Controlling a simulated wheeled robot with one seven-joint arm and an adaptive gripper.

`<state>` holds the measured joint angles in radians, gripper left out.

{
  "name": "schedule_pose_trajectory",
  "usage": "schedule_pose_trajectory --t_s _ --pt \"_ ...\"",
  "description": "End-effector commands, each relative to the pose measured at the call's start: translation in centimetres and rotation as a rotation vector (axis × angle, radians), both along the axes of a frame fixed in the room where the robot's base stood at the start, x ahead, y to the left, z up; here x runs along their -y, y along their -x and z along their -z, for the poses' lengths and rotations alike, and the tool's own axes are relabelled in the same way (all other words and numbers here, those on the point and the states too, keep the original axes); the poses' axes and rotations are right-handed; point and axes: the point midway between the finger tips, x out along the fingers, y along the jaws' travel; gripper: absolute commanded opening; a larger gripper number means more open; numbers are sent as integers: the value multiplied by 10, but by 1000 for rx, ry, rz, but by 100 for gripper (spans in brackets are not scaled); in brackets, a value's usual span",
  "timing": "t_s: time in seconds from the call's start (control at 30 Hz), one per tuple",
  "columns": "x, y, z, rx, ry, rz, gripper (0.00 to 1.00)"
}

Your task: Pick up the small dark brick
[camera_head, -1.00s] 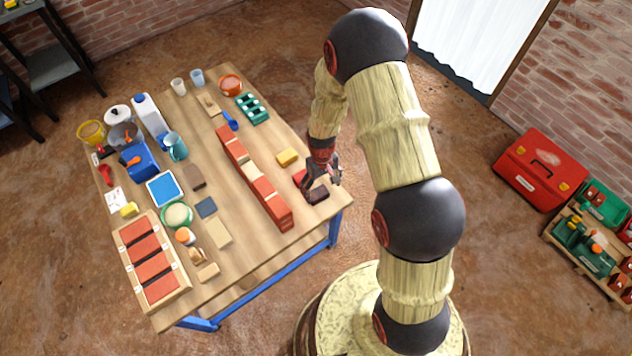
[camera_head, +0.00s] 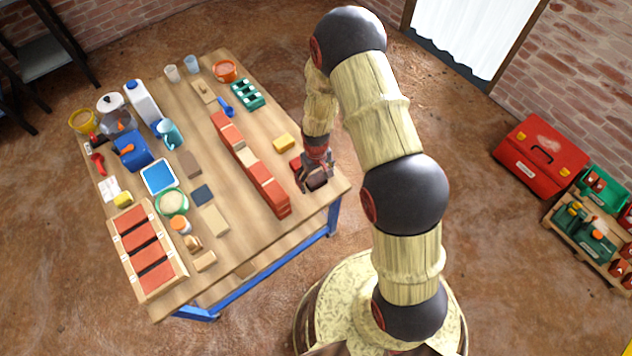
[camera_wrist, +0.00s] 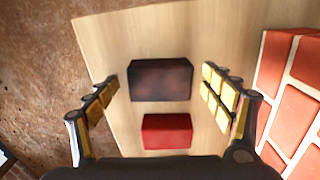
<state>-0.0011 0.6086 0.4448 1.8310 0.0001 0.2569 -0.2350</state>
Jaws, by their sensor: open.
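The small dark brick (camera_wrist: 160,80) lies on the wooden table (camera_head: 255,112), in the wrist view between the two open fingers and apart from both. In the head view the dark brick (camera_head: 317,184) shows partly under my gripper (camera_head: 318,172), near the table's right corner. My gripper (camera_wrist: 160,97) is open and empty, above the brick. A red block (camera_wrist: 167,131) lies just beside the dark brick, nearer my palm in the wrist view.
A row of red and tan bricks (camera_head: 250,165) stands left of my gripper and shows at the right in the wrist view (camera_wrist: 295,95). A yellow block (camera_head: 284,143) lies nearby. Tubs, tools and a brick tray (camera_head: 180,273) fill the table's left part.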

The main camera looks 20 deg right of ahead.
Motion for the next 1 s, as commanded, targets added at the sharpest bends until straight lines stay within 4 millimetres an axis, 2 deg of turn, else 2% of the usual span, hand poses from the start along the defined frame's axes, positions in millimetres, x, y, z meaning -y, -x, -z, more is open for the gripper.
schedule_pose_trajectory --t_s 0.13,1.0 --pt "0 0 -1 0 0 0 81" --pt "0 0 -1 0 0 0 31"
